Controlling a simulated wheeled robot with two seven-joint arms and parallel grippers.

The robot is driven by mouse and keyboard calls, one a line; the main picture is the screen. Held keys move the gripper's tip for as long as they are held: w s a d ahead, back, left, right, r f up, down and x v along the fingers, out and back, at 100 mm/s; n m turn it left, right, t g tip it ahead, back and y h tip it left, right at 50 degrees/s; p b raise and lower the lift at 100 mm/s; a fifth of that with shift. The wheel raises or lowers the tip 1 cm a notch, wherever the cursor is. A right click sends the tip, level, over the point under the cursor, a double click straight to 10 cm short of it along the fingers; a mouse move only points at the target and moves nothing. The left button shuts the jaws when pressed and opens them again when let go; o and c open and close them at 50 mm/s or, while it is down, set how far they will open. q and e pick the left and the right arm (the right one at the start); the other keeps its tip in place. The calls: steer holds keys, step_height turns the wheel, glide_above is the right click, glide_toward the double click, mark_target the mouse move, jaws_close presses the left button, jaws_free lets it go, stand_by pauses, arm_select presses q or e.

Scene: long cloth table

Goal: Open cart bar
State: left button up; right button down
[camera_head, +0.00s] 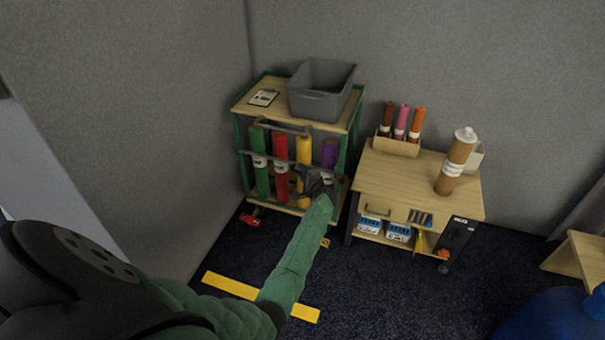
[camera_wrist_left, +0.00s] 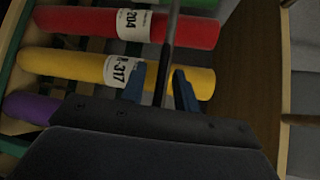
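The green-framed cart (camera_head: 239,135) stands against the wall with upright green, red, yellow and purple rolls in it. A grey bar (camera_head: 268,156) crosses the front of the rolls. My left gripper (camera_head: 311,180) is at the cart's front right, by the yellow and purple rolls. In the left wrist view a thin dark bar (camera_wrist_left: 171,40) runs between the spread blue fingers of my left gripper (camera_wrist_left: 161,86). The fingers look apart, with gaps beside the bar. The yellow roll (camera_wrist_left: 75,66) lies behind them. My right gripper is out of view.
A grey bin (camera_head: 320,92) and a small card (camera_head: 263,97) sit on the cart top. Yellow floor tape (camera_head: 230,285) lies in front; dark floor (camera_head: 380,290) is clear.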

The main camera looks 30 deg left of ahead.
arm_select(q)
jaws_close()
